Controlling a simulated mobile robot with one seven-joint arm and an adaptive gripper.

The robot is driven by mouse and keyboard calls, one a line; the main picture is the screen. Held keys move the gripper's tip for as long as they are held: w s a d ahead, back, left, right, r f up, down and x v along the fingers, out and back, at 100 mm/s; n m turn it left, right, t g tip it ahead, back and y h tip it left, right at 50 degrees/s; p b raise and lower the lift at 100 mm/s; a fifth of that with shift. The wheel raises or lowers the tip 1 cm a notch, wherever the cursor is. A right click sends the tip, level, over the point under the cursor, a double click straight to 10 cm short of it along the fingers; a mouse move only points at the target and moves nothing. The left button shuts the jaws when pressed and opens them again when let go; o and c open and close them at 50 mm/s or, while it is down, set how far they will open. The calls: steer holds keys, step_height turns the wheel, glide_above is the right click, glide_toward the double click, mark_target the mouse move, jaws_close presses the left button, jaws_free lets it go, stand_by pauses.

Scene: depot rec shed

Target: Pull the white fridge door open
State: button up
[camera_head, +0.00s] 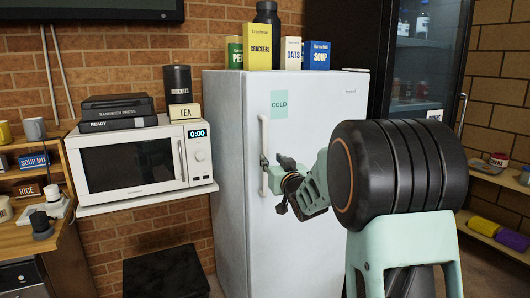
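The white fridge (224,190) stands against the brick wall in the middle of the view. Its door (312,112) faces me and looks closed, with no gap showing along its edge. A green "COLD" label is on the upper left of the door. A vertical white handle (264,135) runs along the door's left side. My gripper (265,161) is at the middle of this handle, with dark finger parts showing at and beside the bar. The fingers are small and partly hidden, so I cannot tell whether they are closed on it. My arm covers the lower right of the door.
Boxes and a dark bottle (267,18) stand on top of the fridge. A white microwave (139,160) sits on a shelf to the left, with a black stool or box (165,275) below. A glass-door cabinet (420,70) and shelves (500,178) stand to the right.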

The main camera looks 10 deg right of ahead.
mark_target(266, 153)
steer(key=w, duration=0.5)
steer(key=w+a+p, duration=0.1)
steer(key=w, duration=0.2)
steer(key=shift+w, duration=0.25)
steer(key=shift+c, duration=0.4)
jaws_close()
